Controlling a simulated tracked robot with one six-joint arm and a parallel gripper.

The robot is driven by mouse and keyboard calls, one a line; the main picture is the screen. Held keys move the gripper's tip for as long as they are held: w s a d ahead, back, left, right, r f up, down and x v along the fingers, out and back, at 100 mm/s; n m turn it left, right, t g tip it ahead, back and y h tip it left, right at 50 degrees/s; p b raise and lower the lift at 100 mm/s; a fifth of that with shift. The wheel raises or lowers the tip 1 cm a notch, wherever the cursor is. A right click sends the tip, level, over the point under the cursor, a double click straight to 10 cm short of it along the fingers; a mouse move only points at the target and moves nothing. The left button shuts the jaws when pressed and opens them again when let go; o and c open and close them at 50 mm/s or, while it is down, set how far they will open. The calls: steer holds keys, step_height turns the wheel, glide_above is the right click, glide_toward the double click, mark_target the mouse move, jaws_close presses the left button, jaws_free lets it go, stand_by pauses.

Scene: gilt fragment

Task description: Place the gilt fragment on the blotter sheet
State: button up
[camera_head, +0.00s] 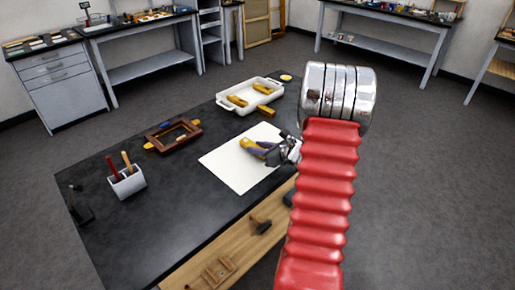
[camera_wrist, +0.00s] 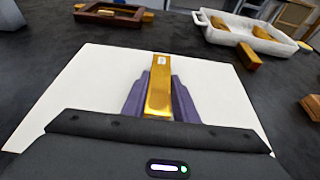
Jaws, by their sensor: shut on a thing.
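The gilt fragment (camera_wrist: 160,85) is a gold bar with a small white label near its far end. My gripper (camera_wrist: 161,97) has its purple fingers shut on the sides of the fragment. The white blotter sheet (camera_wrist: 75,95) lies flat on the dark table beneath. In the head view, my gripper (camera_head: 262,152) is over the right part of the blotter sheet (camera_head: 228,171), and the gold end of the fragment (camera_head: 247,143) sticks out from the fingers. I cannot tell whether the fragment touches the sheet.
A white tray (camera_head: 234,103) with gold pieces stands behind the sheet, with another gold piece (camera_head: 266,110) beside it. A brown wooden frame (camera_head: 155,145) lies to the left. A grey holder (camera_head: 128,184) with tools stands front left. A mallet (camera_head: 260,224) lies on a lower wooden shelf.

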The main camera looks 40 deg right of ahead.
stand_by(0.3)
steer(key=o, duration=1.1)
steer(key=shift+c, duration=0.2)
steer(key=shift+s+d+r, duration=0.1)
steer(key=shift+s+r, duration=0.2)
steer(key=shift+s, duration=0.25)
steer(key=v, duration=1)
steer(key=shift+s+r, duration=0.2)
steer(key=shift+s, duration=0.15)
